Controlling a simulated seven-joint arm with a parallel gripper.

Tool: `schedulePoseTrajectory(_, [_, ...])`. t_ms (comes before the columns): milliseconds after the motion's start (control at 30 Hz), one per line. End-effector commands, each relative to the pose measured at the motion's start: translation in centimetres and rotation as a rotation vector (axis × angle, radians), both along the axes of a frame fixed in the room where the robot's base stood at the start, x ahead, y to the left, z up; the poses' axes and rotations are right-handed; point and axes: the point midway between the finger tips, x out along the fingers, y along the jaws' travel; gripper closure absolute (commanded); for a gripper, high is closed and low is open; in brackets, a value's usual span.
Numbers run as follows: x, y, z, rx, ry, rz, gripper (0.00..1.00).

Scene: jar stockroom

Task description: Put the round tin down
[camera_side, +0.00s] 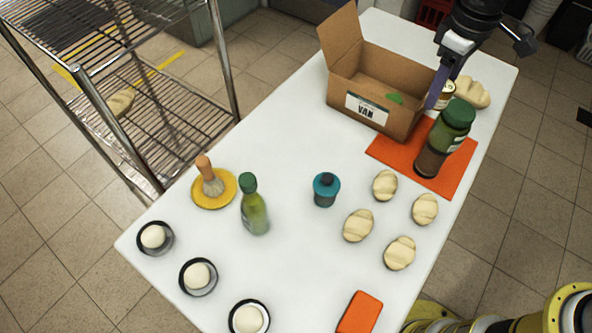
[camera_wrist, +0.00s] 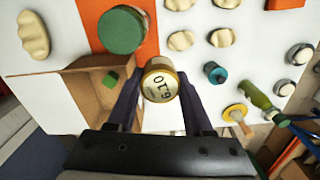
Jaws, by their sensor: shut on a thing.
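The round tin (camera_wrist: 161,84) has a gold rim and a pale lid marked 610. It sits between the two fingers of my gripper (camera_wrist: 159,79), which is shut on it. In the side view the tin (camera_side: 446,95) shows partly behind a finger of my gripper (camera_side: 437,94), just right of the cardboard box and behind the large jar. I cannot tell whether its base touches anything.
An open cardboard box (camera_side: 345,80) labelled VAN holds a green item (camera_side: 396,98). A large green-lidded jar (camera_side: 445,140) stands on an orange mat (camera_side: 386,152). Bread rolls (camera_side: 399,253), a teal jar (camera_side: 326,190) and a green bottle (camera_side: 254,210) stand nearer. The white table (camera_side: 285,140) is clear left of the box.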

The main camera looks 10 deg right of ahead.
Motion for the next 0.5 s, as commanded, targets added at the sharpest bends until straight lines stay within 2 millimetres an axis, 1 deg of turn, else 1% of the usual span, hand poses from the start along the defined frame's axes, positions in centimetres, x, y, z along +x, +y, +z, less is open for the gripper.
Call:
schedulePoseTrajectory(33, [-0.1,1.3,-0.1,0.001,-0.001,-0.056,1.0])
schedulePoseTrajectory(100, [-0.3,3.0,0.0,0.003,-0.003,-0.152,1.0])
schedulePoseTrajectory(367, [-1.5,9.1,-0.1,0.011,-0.006,-0.507,1.0])
schedulePoseTrajectory(500, [-2.6,12.3,-0.2,0.015,-0.004,-0.695,1.0])
